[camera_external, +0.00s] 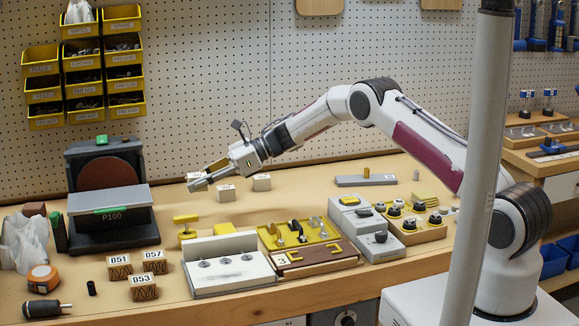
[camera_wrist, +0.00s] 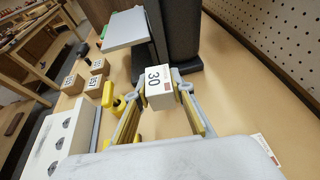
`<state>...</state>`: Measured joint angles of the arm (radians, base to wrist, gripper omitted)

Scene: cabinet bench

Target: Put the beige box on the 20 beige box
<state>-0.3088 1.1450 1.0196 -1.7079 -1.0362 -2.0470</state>
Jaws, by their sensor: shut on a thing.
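My gripper (camera_external: 207,179) is shut on a small beige box labelled 30 (camera_wrist: 160,86), which sits between its fingertips in the wrist view. In the external view the held box (camera_external: 194,176) is partly hidden by the fingers. Part of a pale labelled box (camera_wrist: 267,149) shows at the lower right of the wrist view.
A sander marked P100 (camera_external: 110,215) stands to the left. Wooden blocks 051 (camera_external: 120,267), 053 (camera_external: 143,288) and another lie at the front left. A white switch panel (camera_external: 230,270), yellow clamp (camera_external: 186,230) and yellow tray (camera_external: 298,237) stand in front.

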